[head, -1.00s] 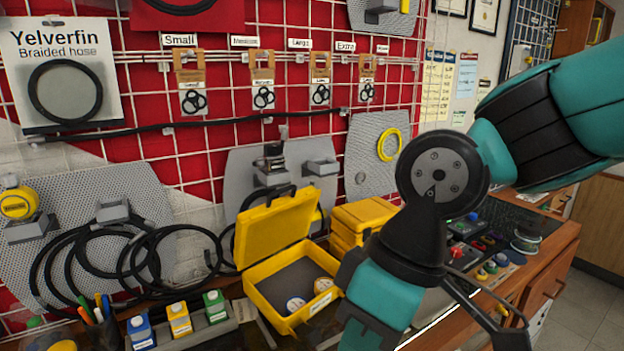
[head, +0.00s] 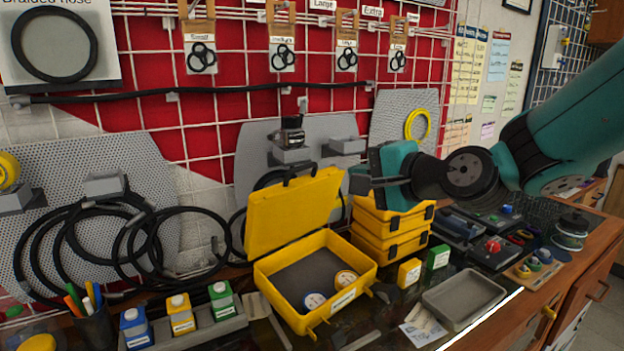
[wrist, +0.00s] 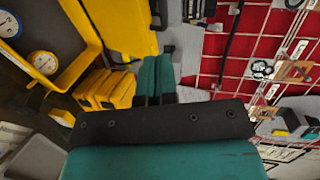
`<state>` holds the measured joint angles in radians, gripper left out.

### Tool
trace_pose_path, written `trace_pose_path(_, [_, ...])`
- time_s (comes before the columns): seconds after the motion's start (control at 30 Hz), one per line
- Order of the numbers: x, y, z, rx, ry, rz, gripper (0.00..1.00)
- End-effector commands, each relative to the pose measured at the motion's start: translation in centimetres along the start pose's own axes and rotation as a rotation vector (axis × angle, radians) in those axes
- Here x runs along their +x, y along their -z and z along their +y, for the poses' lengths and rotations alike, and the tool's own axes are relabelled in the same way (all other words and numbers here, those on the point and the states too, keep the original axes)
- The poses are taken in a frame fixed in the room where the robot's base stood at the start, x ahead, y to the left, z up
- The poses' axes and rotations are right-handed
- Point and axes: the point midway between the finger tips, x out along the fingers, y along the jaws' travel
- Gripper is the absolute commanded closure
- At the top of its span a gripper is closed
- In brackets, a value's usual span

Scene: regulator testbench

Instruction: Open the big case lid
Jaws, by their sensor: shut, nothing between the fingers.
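The big yellow case (head: 315,270) stands on the bench with its lid (head: 290,212) raised, leaning back slightly past upright. The lid's black handle (head: 300,170) is at its top edge. In the wrist view my fingers (wrist: 156,78) point toward the lid (wrist: 122,25), and the case's open tray (wrist: 88,45) shows at left.
Smaller yellow cases (head: 390,235) are stacked right of the big case, below my gripper. A bottle rack (head: 200,330) is at front left. The red pegboard wall is close behind.

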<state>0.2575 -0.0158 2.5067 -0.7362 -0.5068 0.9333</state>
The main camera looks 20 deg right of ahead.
Motion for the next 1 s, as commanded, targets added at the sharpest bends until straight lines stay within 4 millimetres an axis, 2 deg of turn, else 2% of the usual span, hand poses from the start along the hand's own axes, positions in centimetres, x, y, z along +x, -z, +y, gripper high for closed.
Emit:
trace_pose_path(0.27, [1.0,0.4,-1.0,0.019,0.013,-0.004,1.00])
trace_pose_path(0.6, [2.3,0.5,-0.8,0.023,0.003,0.015,1.00])
trace_pose_path(0.83, [4.9,0.5,-0.7,0.019,0.005,0.013,1.00])
trace_pose_path(1.0, [8.7,0.5,-0.9,0.014,0.009,0.011,1.00])
